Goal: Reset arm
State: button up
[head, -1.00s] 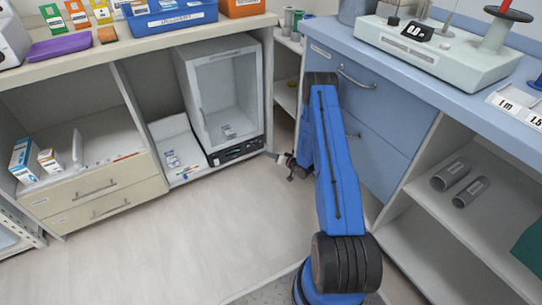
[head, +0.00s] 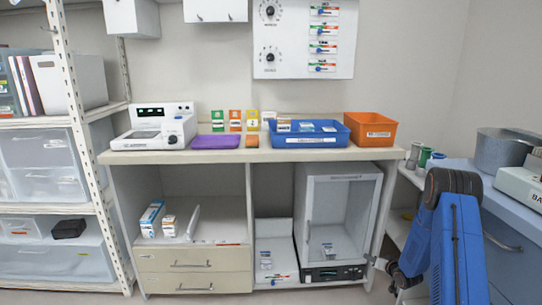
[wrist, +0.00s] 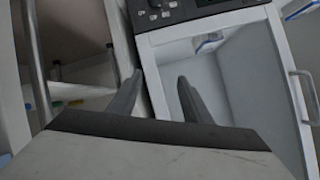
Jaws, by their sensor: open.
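My blue arm (head: 459,250) is folded at the right of the head view, in front of the blue drawer unit. My gripper (wrist: 158,80) shows in the wrist view with its two dark fingers apart and nothing between them. The small glass-fronted cabinet (wrist: 215,80) lies beyond the fingers in the wrist view. In the head view the gripper end is low by the arm, right of that cabinet, and its fingers are too small to make out.
The counter (head: 180,157) carries a white device (head: 158,127), a purple tray (head: 215,142), a blue bin (head: 302,134) and an orange bin (head: 370,129). A white shelf rack (head: 85,150) stands at the left. The blue drawer unit (head: 507,232) is close to my arm.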

jog(key=s+a+r+g+h, duration=0.1)
jog(key=s+r, duration=0.1)
jog(key=r, duration=0.8)
jog(key=s+a+r+g+h, duration=0.1)
jog(key=s+a+r+h, duration=0.15)
jog(key=r, duration=0.75)
jog(key=s+a+r+n+g, duration=0.1)
jog(key=s+a+r, duration=0.3)
jog(key=s+r, duration=0.9)
jog(key=s+a+r+g, duration=0.1)
jog(key=s+a+r, duration=0.35)
jog(key=s, duration=0.55)
jog(key=s+a+r+g, duration=0.1)
jog(key=s+a+r, duration=0.2)
jog(key=s+r, duration=0.5)
jog(key=s+a+f+n+g, duration=0.1)
jog(key=s+a, duration=0.2)
jog(key=s, duration=0.9)
jog(key=s+a+f+n+g+y, duration=0.1)
jog(key=s+a, duration=0.2)
jog(key=s, duration=0.9)
jog(key=shift+f, duration=0.4)
jog(key=shift+w+y, duration=0.1)
jog(key=shift+y, duration=0.15)
